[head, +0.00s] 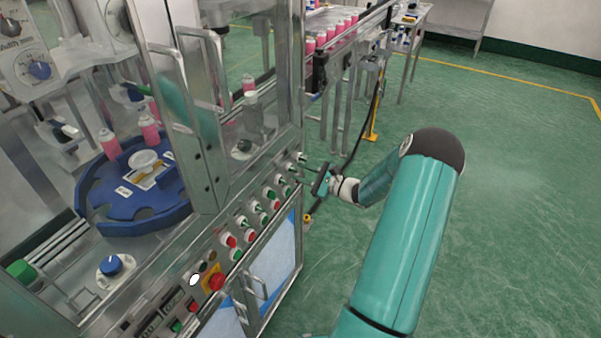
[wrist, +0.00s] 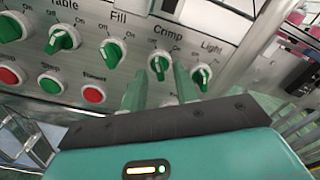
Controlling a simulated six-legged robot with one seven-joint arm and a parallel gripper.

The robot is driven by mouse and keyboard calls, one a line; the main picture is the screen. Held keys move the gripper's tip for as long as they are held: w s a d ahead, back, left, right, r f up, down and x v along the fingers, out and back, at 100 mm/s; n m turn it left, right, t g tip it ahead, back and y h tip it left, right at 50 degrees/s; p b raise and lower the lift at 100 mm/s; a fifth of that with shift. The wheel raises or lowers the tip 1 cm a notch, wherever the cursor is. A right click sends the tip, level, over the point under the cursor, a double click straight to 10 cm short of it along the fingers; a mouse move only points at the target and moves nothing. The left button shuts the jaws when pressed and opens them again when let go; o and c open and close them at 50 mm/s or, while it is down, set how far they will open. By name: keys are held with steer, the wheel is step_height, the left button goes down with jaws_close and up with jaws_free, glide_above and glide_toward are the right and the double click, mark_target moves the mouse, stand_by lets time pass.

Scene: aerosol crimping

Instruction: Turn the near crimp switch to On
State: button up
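The crimp switch (wrist: 158,67) is a round white dial with a green knob, below the "Crimp" label in the wrist view. Its knob looks near upright, but its exact setting is hard to read. My gripper (wrist: 160,72) is open, with one green finger to each side of this switch. Whether the fingers touch the knob I cannot tell. In the head view my gripper (head: 322,181) is at the right end of the machine's control panel, facing the row of switches.
The light switch (wrist: 202,77) is just right of my right finger, and the fill switch (wrist: 112,52) is left of my left finger. A red button (wrist: 94,94) is lower left. The blue turntable (head: 135,207) is inside the machine. Green floor (head: 520,200) is clear at right.

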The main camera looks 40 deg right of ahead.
steer(key=shift+w+a, duration=0.25)
steer(key=shift+w, duration=0.2)
jaws_close()
steer(key=shift+m, duration=0.4)
steer(key=m, duration=1.1)
stand_by(0.3)
